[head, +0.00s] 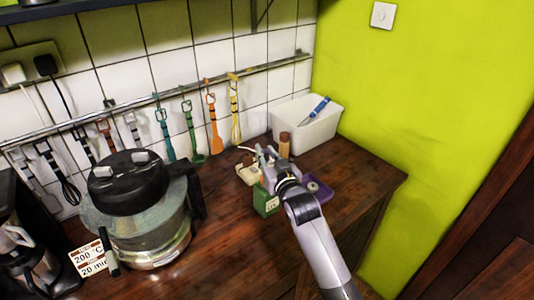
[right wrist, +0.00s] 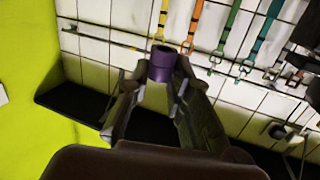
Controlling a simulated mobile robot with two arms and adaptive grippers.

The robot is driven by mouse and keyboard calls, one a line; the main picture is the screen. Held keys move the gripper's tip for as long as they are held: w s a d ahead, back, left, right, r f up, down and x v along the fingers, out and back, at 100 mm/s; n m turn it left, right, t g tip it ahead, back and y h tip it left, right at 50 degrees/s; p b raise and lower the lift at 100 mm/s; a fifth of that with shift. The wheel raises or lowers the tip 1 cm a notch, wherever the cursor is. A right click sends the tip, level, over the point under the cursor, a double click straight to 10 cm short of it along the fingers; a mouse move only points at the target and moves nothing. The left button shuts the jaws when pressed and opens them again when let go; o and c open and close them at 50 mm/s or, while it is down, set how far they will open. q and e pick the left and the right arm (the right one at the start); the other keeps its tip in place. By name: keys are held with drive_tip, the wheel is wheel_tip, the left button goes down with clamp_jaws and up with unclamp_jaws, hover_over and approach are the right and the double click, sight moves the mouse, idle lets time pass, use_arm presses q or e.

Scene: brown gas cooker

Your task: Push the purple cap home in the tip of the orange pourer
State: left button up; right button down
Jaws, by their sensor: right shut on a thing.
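The purple cap (right wrist: 161,62) shows in the right wrist view between the fingertips of my right gripper (right wrist: 158,75), which is shut on it. In the head view my right gripper (head: 268,160) is over the back of the counter, among a small cluster of things. I cannot make out the cap there. I cannot pick out the orange pourer for certain in either view; an orange-brown cylinder (head: 284,145) stands upright just behind the gripper. My left gripper is not in view.
A green box (head: 264,202), a purple tray (head: 321,196) and a beige item (head: 246,174) surround the gripper. A white bin (head: 318,132) holding a blue item stands behind. A large pot (head: 150,235) is at left. Utensils hang from a wall rail. The counter's right end is clear.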

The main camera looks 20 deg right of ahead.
drive_tip(key=shift+d, duration=0.25)
drive_tip(key=shift+f+b, duration=0.4)
drive_tip(key=shift+f, duration=0.8)
drive_tip(key=shift+f+b, duration=1.05)
drive_tip(key=shift+f, duration=0.3)
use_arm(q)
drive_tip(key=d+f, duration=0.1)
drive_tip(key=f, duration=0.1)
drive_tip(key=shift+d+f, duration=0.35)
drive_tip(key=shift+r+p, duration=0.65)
use_arm(e)
drive_tip(key=shift+m, duration=0.3)
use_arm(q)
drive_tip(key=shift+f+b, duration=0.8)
use_arm(e)
drive_tip(key=shift+f, duration=1.1)
drive_tip(key=c, duration=1.4)
unclamp_jaws()
